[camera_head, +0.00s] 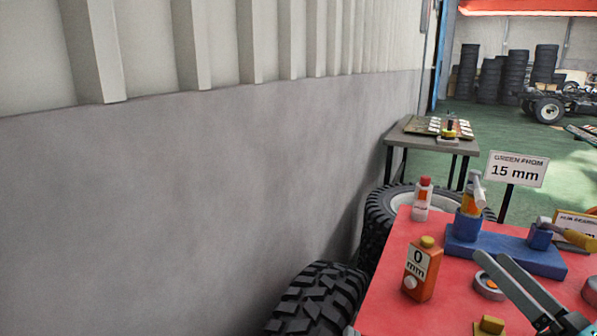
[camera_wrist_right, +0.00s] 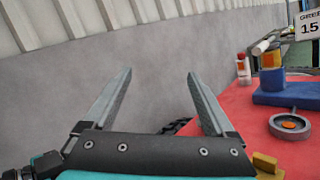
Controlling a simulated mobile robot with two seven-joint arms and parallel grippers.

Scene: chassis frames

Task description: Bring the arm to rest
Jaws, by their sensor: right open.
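My right gripper (camera_head: 491,258) reaches in from the lower right in the head view, over the red table (camera_head: 383,309). In the right wrist view its two fingers (camera_wrist_right: 160,74) stand wide apart, with nothing between them but the grey wall behind. It is open and empty. The red table top (camera_wrist_right: 244,128) lies to the right of the fingers there. My left gripper is not in view.
An orange "0 mm" bottle (camera_head: 421,272), a white red-capped bottle (camera_head: 422,201) and a blue tool holder (camera_head: 508,251) stand on the table. A grey wall (camera_head: 190,200) and tyres (camera_head: 318,305) flank it at left. A second table (camera_head: 430,141) stands behind.

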